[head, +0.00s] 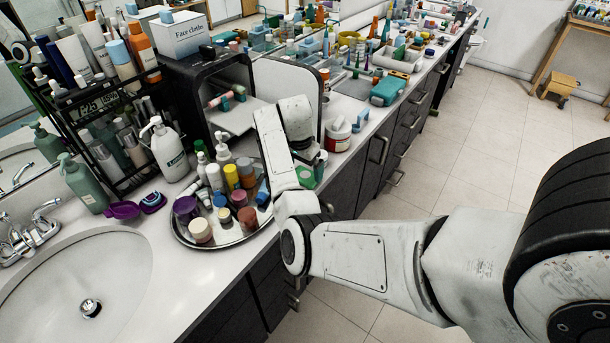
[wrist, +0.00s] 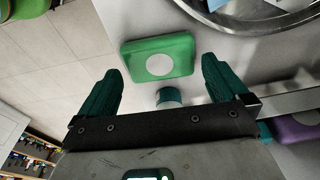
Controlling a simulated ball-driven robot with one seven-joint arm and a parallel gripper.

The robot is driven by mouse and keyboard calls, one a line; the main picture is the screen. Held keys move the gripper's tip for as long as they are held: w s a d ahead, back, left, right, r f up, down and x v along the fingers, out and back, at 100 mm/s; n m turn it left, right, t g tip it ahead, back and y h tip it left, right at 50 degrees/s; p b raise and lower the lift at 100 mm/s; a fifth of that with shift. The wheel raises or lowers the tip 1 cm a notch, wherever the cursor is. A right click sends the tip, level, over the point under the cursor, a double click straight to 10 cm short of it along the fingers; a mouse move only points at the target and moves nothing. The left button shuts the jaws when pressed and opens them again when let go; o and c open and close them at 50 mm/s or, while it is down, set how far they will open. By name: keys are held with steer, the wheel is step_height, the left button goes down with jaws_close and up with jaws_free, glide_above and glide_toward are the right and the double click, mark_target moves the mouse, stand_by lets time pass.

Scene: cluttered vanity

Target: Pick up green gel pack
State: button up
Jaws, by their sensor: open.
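The green gel pack (wrist: 158,45) is a rounded green rectangle with a white disc on its face. In the wrist view it lies on the pale counter, ahead of and between my fingertips. My gripper (wrist: 160,68) is open, with one dark green finger on each side, and nothing is held. In the head view a green patch of the pack (head: 305,178) shows at the counter's front edge, right of the round tray. My gripper (head: 311,157) is above and beside it there, mostly hidden by my arm. The height gap is unclear.
A round metal tray (head: 243,240) crowded with bottles and jars is just left of the pack. A small teal cylinder (wrist: 168,97) sits between my fingers' bases in the wrist view. A black open-fronted box (head: 190,84) and a red-white tub (head: 338,134) stand nearby.

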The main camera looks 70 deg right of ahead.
steer(key=shift+s+d+f, duration=0.1)
steer(key=shift+d+f, duration=0.1)
steer(key=shift+f, duration=0.95)
steer(key=c, duration=0.8)
steer(key=shift+o, duration=0.2)
steer(key=shift+r, duration=0.15)
